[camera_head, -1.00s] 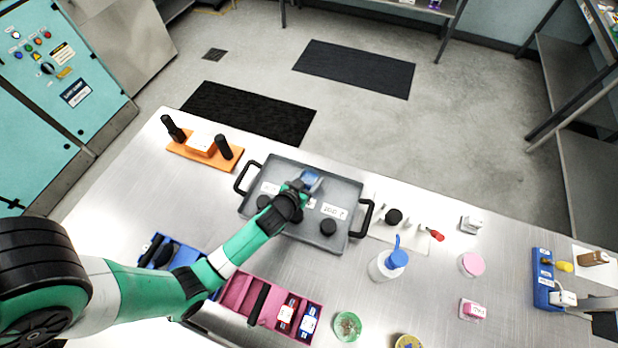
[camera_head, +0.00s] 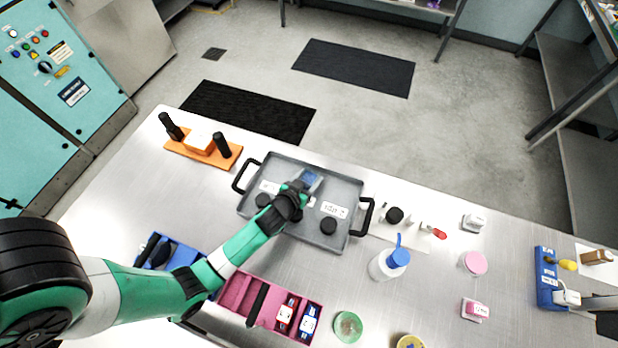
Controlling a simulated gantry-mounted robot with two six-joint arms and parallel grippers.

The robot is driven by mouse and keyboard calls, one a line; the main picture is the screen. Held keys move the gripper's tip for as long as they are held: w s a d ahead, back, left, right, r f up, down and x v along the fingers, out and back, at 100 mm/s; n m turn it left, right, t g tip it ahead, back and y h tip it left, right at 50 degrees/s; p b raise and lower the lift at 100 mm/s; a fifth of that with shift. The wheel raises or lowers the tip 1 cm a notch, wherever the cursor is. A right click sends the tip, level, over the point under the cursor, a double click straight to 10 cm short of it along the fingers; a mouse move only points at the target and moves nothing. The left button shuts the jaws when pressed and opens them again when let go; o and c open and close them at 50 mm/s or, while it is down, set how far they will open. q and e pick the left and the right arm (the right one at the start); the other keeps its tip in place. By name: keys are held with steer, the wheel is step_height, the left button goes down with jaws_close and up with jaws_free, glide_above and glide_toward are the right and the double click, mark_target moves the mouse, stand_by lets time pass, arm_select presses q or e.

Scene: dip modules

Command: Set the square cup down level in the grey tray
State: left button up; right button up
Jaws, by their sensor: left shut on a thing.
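The grey tray (camera_head: 300,240) with two black handles lies on the steel table. The square cup (camera_head: 310,178), bluish and partly see-through, is over the far middle of the tray. My left gripper (camera_head: 301,187) is shut on the cup and hides its near side. I cannot tell whether the cup's bottom touches the tray floor. Black round pieces and white labels lie in the tray on both sides of the gripper. My right gripper does not show clearly; only a grey part shows at the right edge.
An orange stand (camera_head: 203,150) is left of the tray. A pink bin (camera_head: 238,291) and a blue bin (camera_head: 182,257) lie in front. A blue holder (camera_head: 547,280) is far right. Small items lie between them.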

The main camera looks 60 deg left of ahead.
mark_target(309, 173)
arm_select(q)
steer(key=shift+f, duration=0.15)
steer(key=o, duration=1.4)
steer(key=shift+r, duration=0.5)
step_height(309, 173, up, 3)
steer(key=shift+s+d+r+p, duration=0.1)
steer(key=shift+d+p, duration=0.05)
steer(key=shift+p, duration=0.85)
steer(key=w+d+r+p+v, duration=0.1)
steer(key=p+v, duration=0.4)
steer(key=v, duration=1.1)
steer(key=shift+w+d, duration=0.3)
steer(key=shift+d, duration=0.15)
